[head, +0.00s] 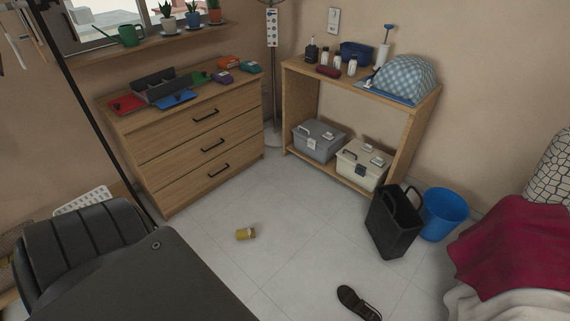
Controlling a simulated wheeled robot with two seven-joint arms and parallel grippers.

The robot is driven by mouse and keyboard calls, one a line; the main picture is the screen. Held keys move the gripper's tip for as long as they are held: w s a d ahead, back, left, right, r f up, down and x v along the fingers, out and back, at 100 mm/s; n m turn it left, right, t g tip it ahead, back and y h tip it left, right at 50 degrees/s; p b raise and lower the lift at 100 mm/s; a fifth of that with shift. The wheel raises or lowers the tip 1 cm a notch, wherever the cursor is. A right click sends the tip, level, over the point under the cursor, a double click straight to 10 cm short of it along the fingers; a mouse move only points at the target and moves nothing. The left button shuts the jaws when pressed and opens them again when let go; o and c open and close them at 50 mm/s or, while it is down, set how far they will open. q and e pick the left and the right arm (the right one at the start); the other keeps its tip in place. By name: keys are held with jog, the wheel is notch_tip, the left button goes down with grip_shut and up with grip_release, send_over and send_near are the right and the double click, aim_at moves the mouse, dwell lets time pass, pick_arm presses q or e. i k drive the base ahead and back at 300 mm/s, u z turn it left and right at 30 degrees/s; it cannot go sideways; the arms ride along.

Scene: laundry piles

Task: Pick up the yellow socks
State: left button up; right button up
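A small yellow bundle, which looks like the yellow socks (245,234), lies on the pale tiled floor in the middle of the head view, in front of the wooden drawer chest. One end of it looks paler. It is too small to make out single socks. Neither of my grippers shows in this view.
A dark shoe (357,303) lies on the floor at the bottom. A black bag (394,226) and blue bin (443,213) stand right, near a red cloth (513,244). The drawer chest (190,135) and open shelf (294,100) stand behind. Floor around the socks is clear.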

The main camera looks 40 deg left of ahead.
aim_at(244, 233)
jog(key=z, duration=2.7)
jog(key=k, duration=3)
jog(key=u, duration=2.15)
